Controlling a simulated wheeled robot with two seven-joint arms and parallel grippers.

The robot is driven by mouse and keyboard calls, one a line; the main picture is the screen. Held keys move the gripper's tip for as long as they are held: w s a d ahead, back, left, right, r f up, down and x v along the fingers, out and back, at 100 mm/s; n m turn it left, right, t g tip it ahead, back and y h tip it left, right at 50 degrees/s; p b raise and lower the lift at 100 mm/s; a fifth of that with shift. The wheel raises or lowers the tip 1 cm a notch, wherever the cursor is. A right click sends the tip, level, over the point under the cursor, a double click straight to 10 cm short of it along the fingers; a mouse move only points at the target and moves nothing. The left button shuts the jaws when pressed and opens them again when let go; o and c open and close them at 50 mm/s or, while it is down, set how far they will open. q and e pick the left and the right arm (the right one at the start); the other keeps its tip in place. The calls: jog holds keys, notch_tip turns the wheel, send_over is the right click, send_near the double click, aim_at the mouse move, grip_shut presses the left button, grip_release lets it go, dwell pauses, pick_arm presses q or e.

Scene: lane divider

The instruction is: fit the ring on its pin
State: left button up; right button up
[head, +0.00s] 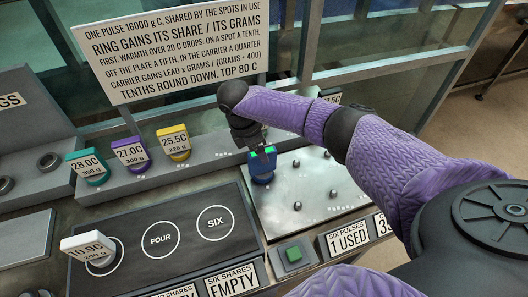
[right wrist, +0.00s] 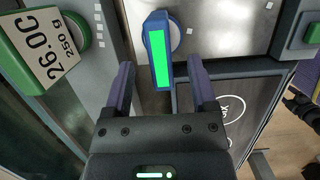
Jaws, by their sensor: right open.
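My right gripper (head: 258,146) reaches in from the right and points down over the metal plate's far left corner. Its jaws are open in the right wrist view (right wrist: 160,85). A blue tagged ring (head: 262,177) sits on the plate beneath it. Its tag, with a bright green face, stands between the spread fingers in the wrist view (right wrist: 158,50), with clear gaps at both sides. Small dark pins (head: 297,206) stand on the plate. A dark part at the wrist view's right edge seems to be my left arm; its jaws are unclear.
Teal (head: 90,169), purple (head: 131,154) and yellow (head: 174,144) tagged rings stand on the grey ledge. A white tagged ring (head: 88,244) is on the dark mat's left spot. Spots four and six are bare. A green button (head: 293,254) sits before the plate (head: 330,207).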

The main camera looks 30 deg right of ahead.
jog(key=shift+p+v, duration=0.4)
jog(key=shift+v, duration=2.05)
